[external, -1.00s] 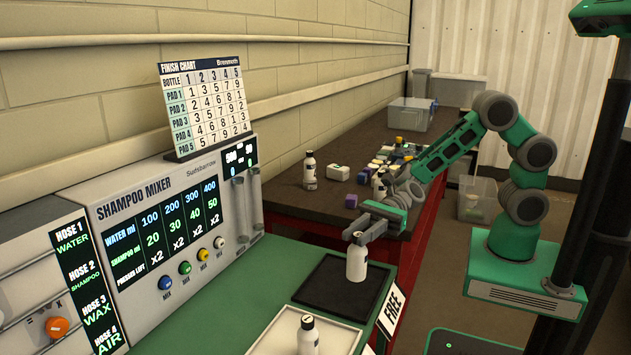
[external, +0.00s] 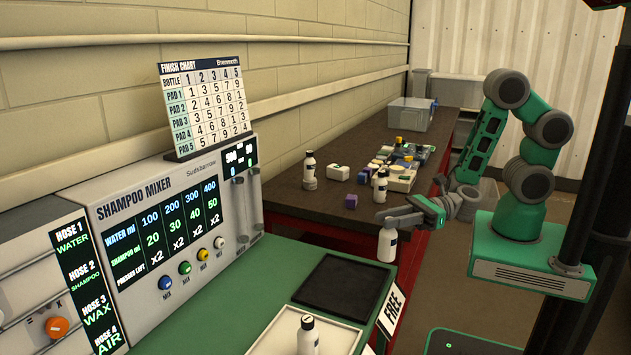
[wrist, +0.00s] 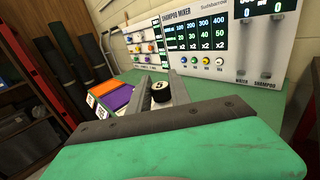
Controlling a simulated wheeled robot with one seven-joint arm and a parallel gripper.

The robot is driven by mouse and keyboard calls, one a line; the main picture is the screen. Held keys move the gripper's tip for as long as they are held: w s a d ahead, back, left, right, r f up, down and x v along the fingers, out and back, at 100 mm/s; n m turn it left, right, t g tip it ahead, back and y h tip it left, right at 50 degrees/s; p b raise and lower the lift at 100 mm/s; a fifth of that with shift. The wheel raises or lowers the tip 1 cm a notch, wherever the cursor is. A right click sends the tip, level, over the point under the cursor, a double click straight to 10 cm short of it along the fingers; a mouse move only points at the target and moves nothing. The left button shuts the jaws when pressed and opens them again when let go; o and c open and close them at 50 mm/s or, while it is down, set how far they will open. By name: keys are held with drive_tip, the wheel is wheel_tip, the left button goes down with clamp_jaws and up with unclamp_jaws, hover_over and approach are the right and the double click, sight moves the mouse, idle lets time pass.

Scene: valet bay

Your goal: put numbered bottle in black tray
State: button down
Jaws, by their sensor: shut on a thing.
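A white bottle with a dark cap (external: 387,245) hangs upright in my gripper (external: 389,220), which is shut on it near its neck. Its label is too small to read. The black tray (external: 342,287) lies empty on the green counter, left of and below the held bottle in the external view. The bottle is apart from the tray, near the counter's right edge. In the wrist view the dark cap (wrist: 159,91) shows between my fingers. Another white bottle (external: 308,336) stands in a light tray (external: 345,339) at the front.
White bottles (external: 310,170) (external: 380,185) and several small blocks and boxes (external: 400,172) stand on the dark bench behind. A FREE sign (external: 391,312) stands at the black tray's right. The shampoo mixer (external: 170,225) lines the wall. Orange (wrist: 104,88) and purple (wrist: 113,101) pads show in the wrist view.

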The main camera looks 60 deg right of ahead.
drive_tip(key=shift+w+d+r+m+t+h, duration=0.65)
drive_tip(key=shift+w+d+m+t+h, duration=0.9)
drive_tip(key=shift+d, duration=1)
drive_tip(key=w+a+f+p, duration=0.1)
drive_tip(key=w+a+f, duration=0.6)
drive_tip(key=w+f, duration=0.4)
drive_tip(key=shift+w+f, duration=0.4)
drive_tip(key=shift+f, duration=0.55)
drive_tip(key=shift+g, duration=0.25)
drive_tip(key=shift+f, duration=0.2)
drive_tip(key=c, duration=1.2)
unclamp_jaws()
